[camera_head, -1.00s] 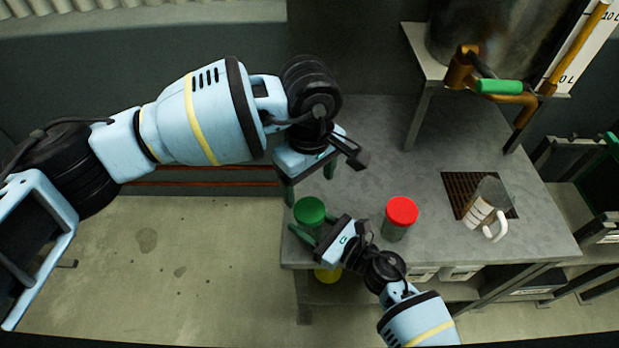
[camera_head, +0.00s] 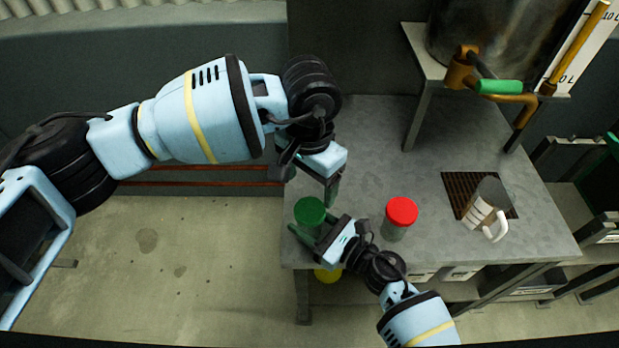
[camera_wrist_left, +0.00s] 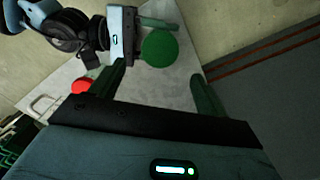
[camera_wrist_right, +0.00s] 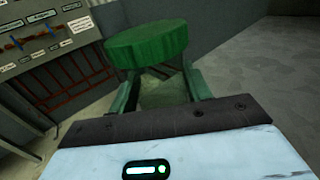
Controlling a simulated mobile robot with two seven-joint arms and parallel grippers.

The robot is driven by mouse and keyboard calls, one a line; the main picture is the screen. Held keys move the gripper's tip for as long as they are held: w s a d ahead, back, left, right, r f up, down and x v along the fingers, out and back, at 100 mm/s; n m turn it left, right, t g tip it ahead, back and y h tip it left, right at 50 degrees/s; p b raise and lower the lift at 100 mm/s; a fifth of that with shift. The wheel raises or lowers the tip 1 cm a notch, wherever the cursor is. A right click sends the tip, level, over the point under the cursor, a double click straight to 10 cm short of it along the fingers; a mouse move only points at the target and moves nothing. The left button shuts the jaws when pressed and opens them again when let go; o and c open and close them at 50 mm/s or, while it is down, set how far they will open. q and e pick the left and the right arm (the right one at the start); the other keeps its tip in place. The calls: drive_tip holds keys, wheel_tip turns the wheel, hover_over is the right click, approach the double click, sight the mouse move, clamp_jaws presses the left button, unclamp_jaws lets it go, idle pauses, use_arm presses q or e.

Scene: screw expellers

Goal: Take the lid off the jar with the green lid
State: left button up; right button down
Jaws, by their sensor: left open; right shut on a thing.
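The jar with the green lid (camera_head: 310,211) stands near the front left corner of the table. Its lid also shows in the left wrist view (camera_wrist_left: 159,48) and in the right wrist view (camera_wrist_right: 147,43), where it sits on top of the clear jar body (camera_wrist_right: 165,90). My right gripper (camera_head: 312,238) is shut on the jar body below the lid, one finger on each side. My left gripper (camera_head: 325,190) is open and empty, just behind and above the lid. In the left wrist view the lid lies ahead, between its spread fingers and apart from them.
A jar with a red lid (camera_head: 401,212) stands right of my right gripper. A white mug (camera_head: 487,211) stands on a grate further right. A metal tank (camera_head: 490,40) with a green-handled crank (camera_head: 498,87) is at the back right. The middle of the table (camera_head: 385,140) is clear.

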sight(309, 209)
use_arm(q)
drive_tip(key=shift+m, duration=0.3)
drive_tip(key=shift+f, duration=0.1)
drive_tip(key=shift+f, duration=3.9)
